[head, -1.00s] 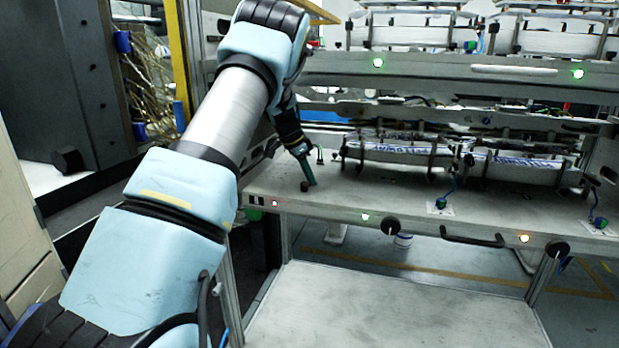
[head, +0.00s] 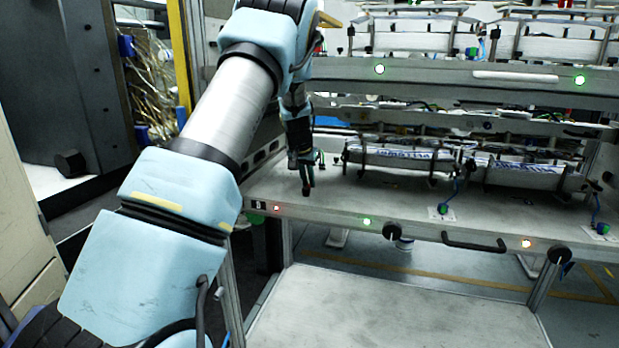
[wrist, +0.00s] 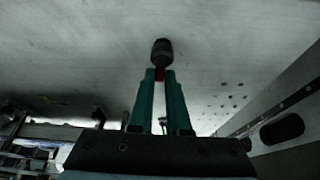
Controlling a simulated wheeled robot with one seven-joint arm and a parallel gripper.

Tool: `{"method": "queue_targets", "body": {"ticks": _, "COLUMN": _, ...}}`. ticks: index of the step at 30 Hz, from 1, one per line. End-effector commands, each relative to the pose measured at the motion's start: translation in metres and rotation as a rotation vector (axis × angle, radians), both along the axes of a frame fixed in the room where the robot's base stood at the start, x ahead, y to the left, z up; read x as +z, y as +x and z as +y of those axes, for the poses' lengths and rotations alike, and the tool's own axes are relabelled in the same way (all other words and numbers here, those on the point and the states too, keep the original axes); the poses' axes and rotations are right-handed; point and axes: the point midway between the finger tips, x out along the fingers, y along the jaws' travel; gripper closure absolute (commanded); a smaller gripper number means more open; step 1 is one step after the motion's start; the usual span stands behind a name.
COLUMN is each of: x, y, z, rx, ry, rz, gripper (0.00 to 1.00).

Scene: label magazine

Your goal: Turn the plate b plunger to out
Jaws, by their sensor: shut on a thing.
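White label bundles (head: 395,157) sit in holders behind the plunger. Black knobs (head: 391,230), a dark handle (head: 474,241) and small lights line the plate's front edge. A yellow post (head: 178,55) stands left of my arm. The plate's front middle is mostly clear.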

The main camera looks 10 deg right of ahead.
Motion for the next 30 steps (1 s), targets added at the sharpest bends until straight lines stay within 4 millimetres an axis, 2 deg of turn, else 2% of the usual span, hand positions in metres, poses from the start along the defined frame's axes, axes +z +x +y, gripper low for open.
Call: {"method": "queue_targets", "body": {"ticks": 30, "x": 0.000, "y": 0.001, "z": 0.015, "rx": 0.929, "ry": 0.004, "rz": 0.001, "gripper": 1.00}}
